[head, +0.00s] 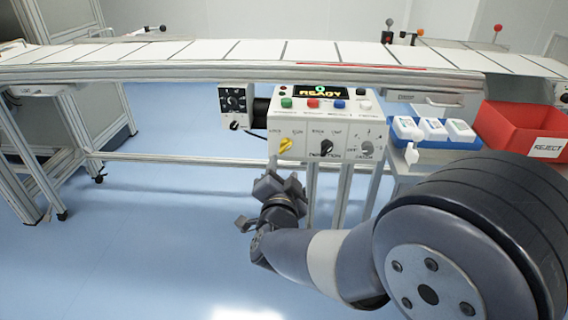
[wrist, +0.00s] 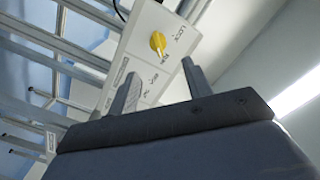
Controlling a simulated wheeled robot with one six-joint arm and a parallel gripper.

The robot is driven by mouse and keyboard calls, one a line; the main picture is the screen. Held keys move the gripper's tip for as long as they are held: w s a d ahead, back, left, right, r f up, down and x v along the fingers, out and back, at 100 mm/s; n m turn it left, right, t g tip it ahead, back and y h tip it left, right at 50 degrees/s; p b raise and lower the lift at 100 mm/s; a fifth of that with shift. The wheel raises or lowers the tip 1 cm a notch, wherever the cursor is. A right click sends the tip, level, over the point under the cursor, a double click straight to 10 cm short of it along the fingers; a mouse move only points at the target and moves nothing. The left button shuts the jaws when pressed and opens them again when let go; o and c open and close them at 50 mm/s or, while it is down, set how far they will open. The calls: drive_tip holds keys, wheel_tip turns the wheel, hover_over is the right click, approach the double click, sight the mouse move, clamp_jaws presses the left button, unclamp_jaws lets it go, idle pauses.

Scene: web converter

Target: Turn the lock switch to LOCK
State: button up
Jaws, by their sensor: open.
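The yellow lock switch (head: 286,145) is a knob on the lower left of the white control panel (head: 310,130). Labels that look like LOCK, on its left, and RUN, on its right, sit above it. Its handle leans up and right, toward RUN. In the wrist view, the yellow knob (wrist: 158,43) shows beyond the fingertips, with LOCK printed beside it. My gripper (head: 280,183) is open and empty, below and in front of the panel, apart from the knob. Its two fingers also show in the wrist view (wrist: 158,72), with the knob roughly between their directions.
A black mode knob (head: 326,147) and a smaller knob (head: 367,147) sit right of the switch. Coloured buttons (head: 313,103) and a READY display (head: 321,91) are above. A dark dial box (head: 235,101) is left. A blue tray (head: 455,140) and red reject bin (head: 525,130) stand right.

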sight(286, 149)
drive_tip(key=w, duration=0.3)
drive_tip(key=w+b, duration=0.1)
drive_tip(key=w, duration=0.3)
drive_tip(key=w+b, duration=0.1)
drive_tip(key=w, duration=0.3)
drive_tip(key=shift+d+f, duration=0.1)
drive_tip(key=shift+f, duration=0.15)
drive_tip(key=shift+c, duration=0.5)
drive_tip(key=c, duration=0.9)
